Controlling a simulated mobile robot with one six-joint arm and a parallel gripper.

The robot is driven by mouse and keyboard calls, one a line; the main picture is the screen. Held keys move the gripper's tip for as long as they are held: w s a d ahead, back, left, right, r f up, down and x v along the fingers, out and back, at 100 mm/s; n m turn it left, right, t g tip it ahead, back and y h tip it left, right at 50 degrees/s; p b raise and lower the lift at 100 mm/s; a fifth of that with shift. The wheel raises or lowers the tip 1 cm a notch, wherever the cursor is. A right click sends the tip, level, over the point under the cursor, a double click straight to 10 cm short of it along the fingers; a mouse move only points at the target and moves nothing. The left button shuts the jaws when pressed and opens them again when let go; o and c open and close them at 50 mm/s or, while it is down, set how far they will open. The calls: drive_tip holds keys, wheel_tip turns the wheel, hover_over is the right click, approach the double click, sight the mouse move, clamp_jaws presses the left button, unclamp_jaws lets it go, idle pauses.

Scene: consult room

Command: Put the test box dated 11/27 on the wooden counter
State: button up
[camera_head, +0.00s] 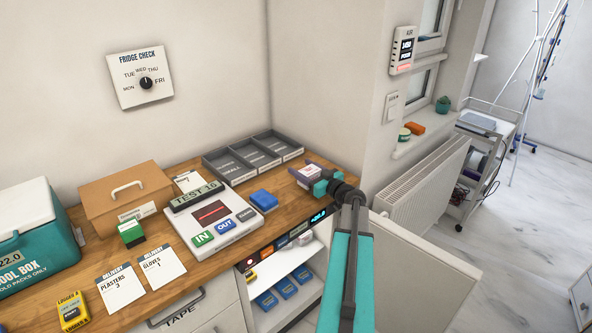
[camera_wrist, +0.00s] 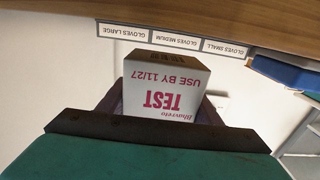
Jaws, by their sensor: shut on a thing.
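My gripper (camera_head: 318,180) is at the right end of the wooden counter (camera_head: 288,208) in the head view. It is shut on a small white box with a dark pink pattern (camera_head: 308,171). In the wrist view this box (camera_wrist: 165,92) sits between the jaws (camera_wrist: 160,112) and reads, upside down, "TEST" and "USE BY 11/27". The wood also shows along the top of the wrist view (camera_wrist: 180,18). I cannot tell whether the box touches the counter; its lower side is hidden.
A grey three-part tray (camera_head: 252,157), a blue box (camera_head: 263,200) and a TEST 16 panel (camera_head: 214,222) stand on the counter. An orange-brown case (camera_head: 125,195) and a teal cool box (camera_head: 40,240) are further left. Open shelves (camera_head: 285,275) lie below. A radiator (camera_head: 425,185) is at right.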

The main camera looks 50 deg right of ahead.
drive_tip(key=shift+w+f, duration=0.1)
drive_tip(key=shift+w, duration=0.1)
drive_tip(key=shift+w+d+f+p, duration=0.1)
drive_tip(key=shift+w+f+p, duration=0.2)
drive_tip(key=shift+w, duration=0.25)
drive_tip(key=shift+w+f+p, duration=0.5)
drive_tip(key=shift+w, duration=0.1)
drive_tip(key=shift+w+f, duration=0.15)
drive_tip(key=shift+f, duration=0.1)
drive_tip(key=shift+f+b, duration=0.2)
drive_tip(key=shift+b, duration=0.2)
drive_tip(key=o, duration=1.2)
drive_tip(key=shift+r+p, duration=0.3)
drive_tip(key=shift+p, duration=0.2)
